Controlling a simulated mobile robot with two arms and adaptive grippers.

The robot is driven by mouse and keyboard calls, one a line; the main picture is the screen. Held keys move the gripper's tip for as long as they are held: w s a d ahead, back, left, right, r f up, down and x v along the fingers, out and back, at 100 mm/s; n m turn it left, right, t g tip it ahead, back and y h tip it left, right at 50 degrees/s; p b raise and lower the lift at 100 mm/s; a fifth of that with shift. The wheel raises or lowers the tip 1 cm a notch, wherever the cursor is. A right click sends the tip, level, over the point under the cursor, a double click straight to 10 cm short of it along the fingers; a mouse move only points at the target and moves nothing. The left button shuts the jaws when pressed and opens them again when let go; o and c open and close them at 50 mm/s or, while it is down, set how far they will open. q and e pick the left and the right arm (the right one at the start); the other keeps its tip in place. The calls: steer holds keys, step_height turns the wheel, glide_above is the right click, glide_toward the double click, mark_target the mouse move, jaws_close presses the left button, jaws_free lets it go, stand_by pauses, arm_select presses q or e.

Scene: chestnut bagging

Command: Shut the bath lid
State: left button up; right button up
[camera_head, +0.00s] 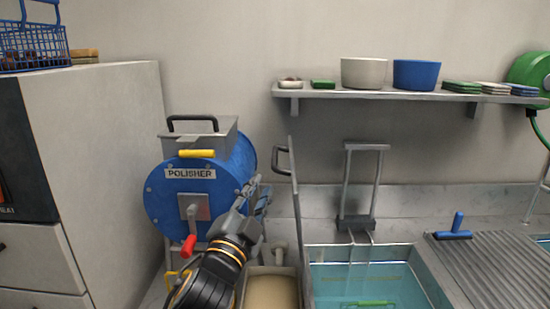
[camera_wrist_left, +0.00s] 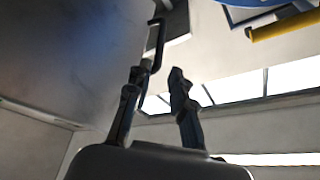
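The bath (camera_head: 420,268) holds clear blue water, with a green item lying low in it. Its lid (camera_head: 297,215) stands open and upright along the bath's left side, seen nearly edge-on, with a dark handle (camera_head: 279,160) on its left face. In the left wrist view, a broad grey panel that looks like the lid (camera_wrist_left: 65,50) fills the left, with the dark handle (camera_wrist_left: 157,42) near a finger. My left gripper (camera_head: 263,190) is left of the lid and below the handle. Its fingers (camera_wrist_left: 159,78) are apart with nothing between them; contact with the handle cannot be told.
The blue polisher (camera_head: 165,195) with a red-tipped crank stands close behind and left of my gripper. A tan-filled bin (camera_head: 270,290) is below. A wall shelf (camera_head: 425,95) holds bowls and pads. A ribbed drainboard (camera_head: 490,265) lies right of the bath.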

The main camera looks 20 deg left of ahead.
mark_target(275, 158)
arm_select(q)
steer(key=p+x, duration=0.2)
steer(key=x, duration=0.9)
steer(key=shift+f+p, duration=0.1)
steer(key=shift+p, duration=0.3)
steer(key=shift+c, duration=0.4)
jaws_close()
